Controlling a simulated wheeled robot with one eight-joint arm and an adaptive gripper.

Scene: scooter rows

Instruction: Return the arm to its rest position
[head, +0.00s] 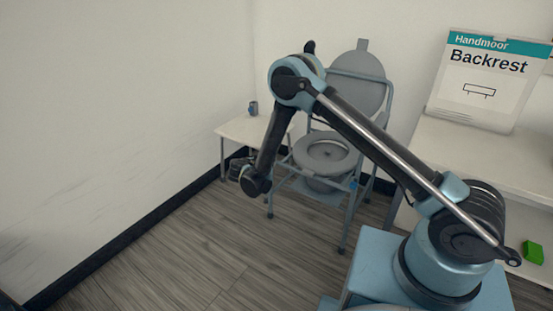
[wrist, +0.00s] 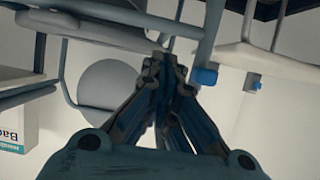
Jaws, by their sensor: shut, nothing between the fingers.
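My arm (head: 375,140) is raised and stretched out from its blue base, with its elbow high and its forearm hanging down to a dark wrist end (head: 255,183) in front of the commode chair. In the head view the fingers cannot be made out. In the wrist view my gripper (wrist: 163,65) has its fingertips together with nothing between them. The picture there is upside down, and the chair's frame shows behind the fingertips.
A grey commode chair (head: 325,150) stands near the wall, with a small white table (head: 245,131) holding a cup (head: 253,107) to its left. Left floor is clear.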

